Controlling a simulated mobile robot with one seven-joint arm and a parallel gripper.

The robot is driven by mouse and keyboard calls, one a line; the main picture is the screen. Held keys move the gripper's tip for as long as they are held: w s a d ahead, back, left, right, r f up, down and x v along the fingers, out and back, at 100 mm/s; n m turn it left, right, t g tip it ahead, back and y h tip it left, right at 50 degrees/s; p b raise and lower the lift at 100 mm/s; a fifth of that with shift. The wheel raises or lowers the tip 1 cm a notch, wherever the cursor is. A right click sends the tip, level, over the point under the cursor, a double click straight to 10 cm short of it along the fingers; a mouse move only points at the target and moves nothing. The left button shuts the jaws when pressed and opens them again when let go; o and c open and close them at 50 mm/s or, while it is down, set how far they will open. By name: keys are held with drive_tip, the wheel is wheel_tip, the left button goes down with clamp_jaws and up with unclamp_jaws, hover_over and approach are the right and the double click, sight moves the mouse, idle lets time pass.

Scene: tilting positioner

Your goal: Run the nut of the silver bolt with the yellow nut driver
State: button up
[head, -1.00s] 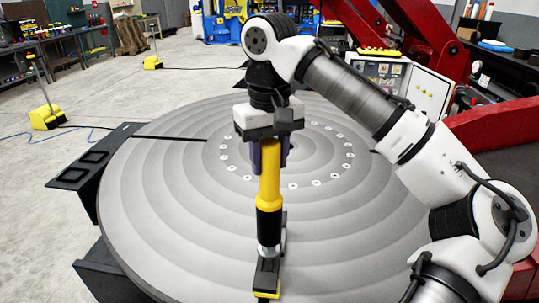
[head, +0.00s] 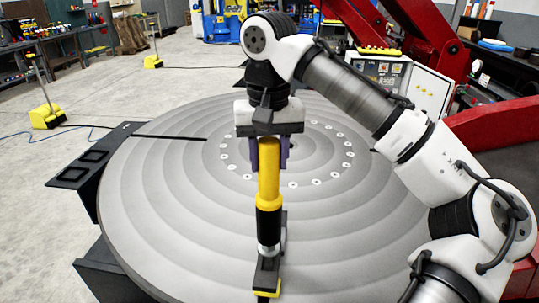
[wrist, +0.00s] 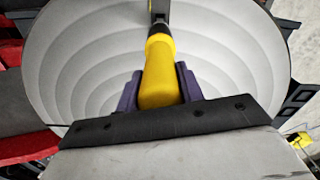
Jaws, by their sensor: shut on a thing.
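The yellow nut driver (head: 268,180) stands upright in the head view, with a black lower section. My gripper (head: 269,155) is shut on the top of its yellow handle, with a purple finger at each side. The handle also shows between the fingers in the wrist view (wrist: 161,75). The driver's lower end meets a silver piece (head: 268,250) above a dark clamp-like fixture (head: 267,272) at the front of the round table. The silver bolt and its nut cannot be told apart there; the driver's end covers them.
A control box (head: 425,85) and red machine arms stand behind at the right.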

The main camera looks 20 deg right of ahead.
sight(269, 188)
idle(0.4)
drive_tip(key=shift+f+b, duration=0.75)
drive_tip(key=shift+f, duration=1.15)
drive_tip(key=shift+r, duration=0.1)
drive_tip(key=shift+f+p, duration=0.75)
drive_tip(key=shift+f, duration=0.45)
idle(0.8)
drive_tip(key=shift+s+f, duration=0.1)
drive_tip(key=shift+f, duration=0.5)
idle(1.9)
